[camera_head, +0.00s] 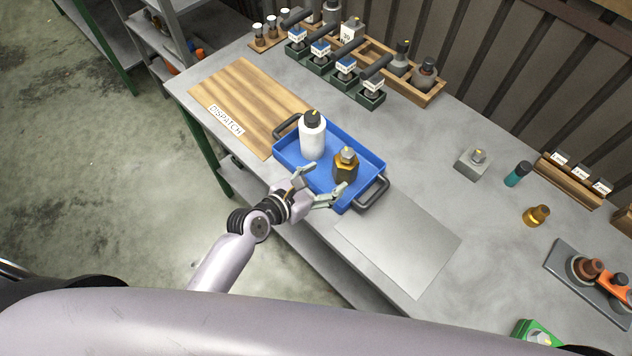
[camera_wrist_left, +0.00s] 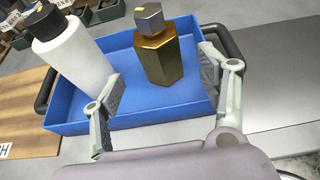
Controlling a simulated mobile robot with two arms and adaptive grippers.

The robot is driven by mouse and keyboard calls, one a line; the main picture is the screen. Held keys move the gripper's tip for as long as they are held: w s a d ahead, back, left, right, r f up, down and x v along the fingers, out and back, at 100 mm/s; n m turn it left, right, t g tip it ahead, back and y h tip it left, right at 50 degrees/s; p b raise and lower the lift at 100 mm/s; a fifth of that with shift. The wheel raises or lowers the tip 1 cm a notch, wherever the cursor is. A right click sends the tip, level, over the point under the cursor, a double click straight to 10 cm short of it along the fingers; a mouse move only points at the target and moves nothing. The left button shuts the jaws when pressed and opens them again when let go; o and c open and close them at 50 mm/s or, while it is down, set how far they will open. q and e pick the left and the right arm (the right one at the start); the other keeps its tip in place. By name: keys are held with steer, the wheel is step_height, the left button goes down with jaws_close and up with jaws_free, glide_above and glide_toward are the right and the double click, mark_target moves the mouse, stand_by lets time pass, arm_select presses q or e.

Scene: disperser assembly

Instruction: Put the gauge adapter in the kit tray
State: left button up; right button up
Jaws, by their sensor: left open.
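The blue kit tray (camera_head: 277,150) sits on the grey bench, with dark handles at its two ends; its wall also shows in the left wrist view (camera_wrist_left: 125,40). A brass hexagonal piece with a grey hex top, which looks like the gauge adapter (camera_head: 345,167), stands upright inside the tray's right part; it shows in the left wrist view (camera_wrist_left: 158,55). My left gripper (camera_head: 324,186) is open at the tray's near side. Its fingers are spread wide, apart from the adapter, and nothing is between the pads. My right gripper is not in view.
A white bottle (camera_head: 312,135) stands in the tray's left part. A wooden dispatch board (camera_head: 245,92) lies left of the tray, and a bare pale plate (camera_head: 400,240) lies right. Another brass part (camera_head: 537,215) stands farther right. Bottles and green holders line the back.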

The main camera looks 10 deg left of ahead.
arm_select(q)
steer(key=shift+v, duration=1.3)
